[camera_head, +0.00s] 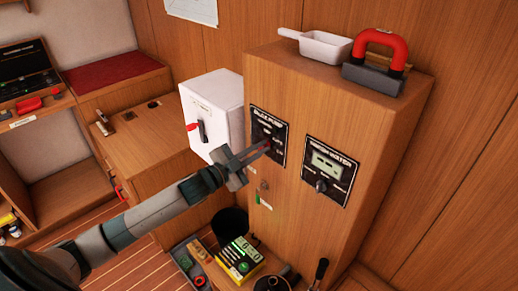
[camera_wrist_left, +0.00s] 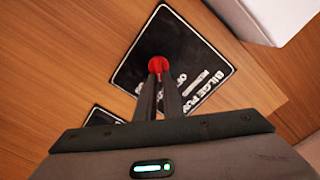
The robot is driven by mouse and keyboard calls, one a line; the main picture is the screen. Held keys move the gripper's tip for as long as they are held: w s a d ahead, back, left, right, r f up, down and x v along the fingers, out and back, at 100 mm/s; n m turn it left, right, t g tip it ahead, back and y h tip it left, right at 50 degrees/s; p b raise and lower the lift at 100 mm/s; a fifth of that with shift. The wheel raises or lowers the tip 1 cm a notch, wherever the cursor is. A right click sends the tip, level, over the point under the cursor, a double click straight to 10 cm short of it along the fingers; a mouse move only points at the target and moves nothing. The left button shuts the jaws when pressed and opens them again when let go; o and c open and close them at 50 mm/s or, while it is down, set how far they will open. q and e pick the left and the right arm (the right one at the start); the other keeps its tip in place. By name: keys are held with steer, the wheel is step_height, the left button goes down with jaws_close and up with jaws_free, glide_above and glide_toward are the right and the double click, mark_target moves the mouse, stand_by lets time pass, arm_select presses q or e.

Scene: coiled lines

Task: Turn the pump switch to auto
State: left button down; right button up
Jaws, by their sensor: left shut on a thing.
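The pump switch panel (camera_head: 268,136) is a black plate with white lettering on the front of the wooden cabinet. It also shows in the left wrist view (camera_wrist_left: 196,55), tilted, with part of the words "BILGE PUMP" readable. A red switch knob (camera_wrist_left: 158,64) sits on it. My left gripper (camera_head: 266,148) reaches the panel from the left. In the left wrist view its fingers (camera_wrist_left: 158,78) are shut on the red knob and cover part of it. The switch's exact setting cannot be told. My right gripper is not in view.
A second black panel (camera_head: 329,171) with a display and dial is to the right. A white box (camera_head: 212,112) with a red-tipped lever stands left of the cabinet. A white scoop (camera_head: 322,46) and a red-handled block (camera_head: 376,62) lie on top. Several items crowd the floor below.

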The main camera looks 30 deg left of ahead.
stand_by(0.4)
arm_select(q)
steer(key=c, duration=1.9)
jaws_free()
steer(key=shift+o, duration=0.2)
steer(key=shift+s, duration=0.1)
steer(key=shift+b+v, duration=0.35)
steer(key=shift+v, duration=0.4)
steer(key=b+v, duration=0.4)
steer(key=v, duration=1.1)
steer(key=shift+s+a, duration=0.2)
steer(key=shift+s, duration=0.15)
steer(key=shift+f, duration=0.2)
